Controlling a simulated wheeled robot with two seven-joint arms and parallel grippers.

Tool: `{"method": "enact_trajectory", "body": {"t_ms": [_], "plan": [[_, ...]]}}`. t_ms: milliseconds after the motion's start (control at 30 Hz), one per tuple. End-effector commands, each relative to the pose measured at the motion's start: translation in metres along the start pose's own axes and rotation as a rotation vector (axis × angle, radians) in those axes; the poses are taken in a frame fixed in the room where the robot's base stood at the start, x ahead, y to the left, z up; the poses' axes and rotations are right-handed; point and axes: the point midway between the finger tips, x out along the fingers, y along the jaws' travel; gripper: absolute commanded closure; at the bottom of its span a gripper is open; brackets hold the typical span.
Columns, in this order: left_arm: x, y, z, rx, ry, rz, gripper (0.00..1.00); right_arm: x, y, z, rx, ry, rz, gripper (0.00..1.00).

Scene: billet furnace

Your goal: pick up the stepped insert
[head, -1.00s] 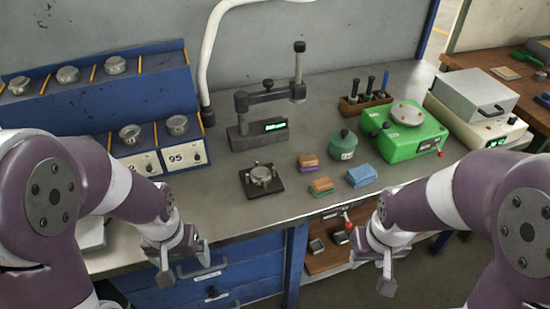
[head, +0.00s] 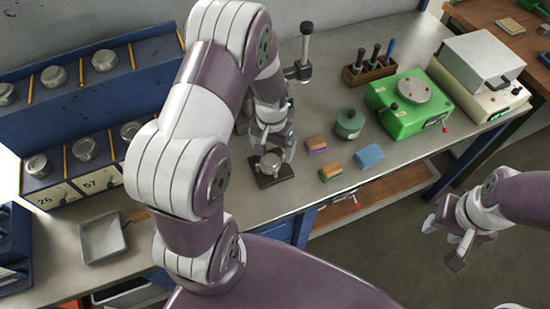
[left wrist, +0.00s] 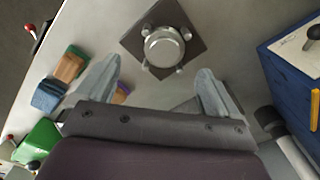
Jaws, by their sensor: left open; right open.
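A round silver metal piece, which looks like the stepped insert (left wrist: 164,47), sits between small posts on a dark square plate (left wrist: 190,22) on the bench. In the head view the insert (head: 270,161) is partly covered by my left gripper (head: 274,150), which hangs close above it, pointing down. In the left wrist view my left gripper (left wrist: 157,80) is open and empty. Its two fingers stand apart, and the insert appears beyond the fingertips, roughly midway between them. My right gripper (head: 444,240) is open and empty, out in front of the bench at the right.
Blue racks (head: 100,97) with several similar round metal pieces stand at the left. Brown-topped blocks (head: 330,173), a blue block (head: 369,156), a green pot (head: 349,123) and a green device (head: 408,104) stand right of the plate. A grey tray (head: 103,238) lies at front left.

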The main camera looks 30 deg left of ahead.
Motion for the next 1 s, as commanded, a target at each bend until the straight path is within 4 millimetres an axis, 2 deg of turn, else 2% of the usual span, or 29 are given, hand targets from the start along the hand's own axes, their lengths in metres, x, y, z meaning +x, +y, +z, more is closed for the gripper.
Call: {"method": "enact_trajectory", "body": {"t_ms": [167,267,400,633,667,900,933,1000], "plan": [[0.020,-0.001,0.002,-0.001,-0.003,0.001,0.05,-0.008,0.000,-0.001,0.000,0.000,0.000,0.55],[0.037,-0.003,0.004,-0.001,-0.004,0.001,0.05,-0.018,0.000,-0.002,0.000,0.000,0.000,0.55],[0.061,-0.004,0.004,0.000,0.000,0.000,0.05,-0.020,0.000,-0.003,0.000,0.000,0.000,0.55],[0.066,-0.004,0.003,0.000,0.002,0.000,0.05,-0.019,0.000,-0.002,0.000,0.000,0.000,0.55],[0.066,-0.004,0.003,0.000,0.002,0.000,0.08,-0.019,0.000,-0.002,0.000,0.000,0.000,0.55],[0.066,-0.004,0.003,-0.001,0.002,0.000,0.86,-0.019,0.000,-0.002,0.000,0.000,0.000,0.55],[0.066,-0.004,0.003,-0.001,0.002,0.000,0.94,-0.019,0.000,-0.002,0.000,0.000,0.000,0.55],[0.065,-0.004,0.002,-0.001,0.003,-0.001,0.94,-0.019,0.000,-0.002,0.000,0.000,0.000,0.55]]}}
